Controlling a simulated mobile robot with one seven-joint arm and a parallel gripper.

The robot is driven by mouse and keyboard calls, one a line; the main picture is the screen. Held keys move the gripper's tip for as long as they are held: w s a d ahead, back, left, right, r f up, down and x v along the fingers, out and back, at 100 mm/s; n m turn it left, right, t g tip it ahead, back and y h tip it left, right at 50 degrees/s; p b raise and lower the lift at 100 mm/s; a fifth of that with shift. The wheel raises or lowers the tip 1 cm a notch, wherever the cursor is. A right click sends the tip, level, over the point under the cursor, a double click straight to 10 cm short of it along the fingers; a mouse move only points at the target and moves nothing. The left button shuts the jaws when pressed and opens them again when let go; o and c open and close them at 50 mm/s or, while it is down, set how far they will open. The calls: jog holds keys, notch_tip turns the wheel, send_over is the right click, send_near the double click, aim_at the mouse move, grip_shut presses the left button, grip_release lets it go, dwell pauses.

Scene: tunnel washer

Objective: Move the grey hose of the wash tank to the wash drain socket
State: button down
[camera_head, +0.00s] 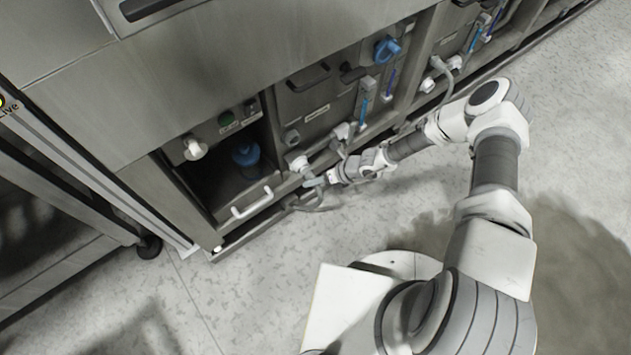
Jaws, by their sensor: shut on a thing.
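My gripper (326,180) is low at the front of the washer, left of the picture's middle. It is shut on the end of the grey hose (312,206), which loops below it close to the floor. The hose's tip points left, next to a white fitting (297,162) on the washer's lower front. I cannot tell whether the tip touches this fitting. Another white fitting (343,131) with a grey hose piece sits up and to the right. Which fitting is the wash drain socket cannot be read at this size. The gripper's fingers are small and partly hidden.
A blue valve handle (387,50) and blue-marked gauges (366,98) are on the panels to the right. The floor (240,290) in front is clear.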

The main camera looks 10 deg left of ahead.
dwell(0.3)
jog(key=shift+c, duration=2)
grip_release()
jog(key=p+v, duration=0.6)
jog(key=v, duration=1.1)
jog(key=shift+d+r, duration=0.1)
jog(key=shift+r, duration=0.1)
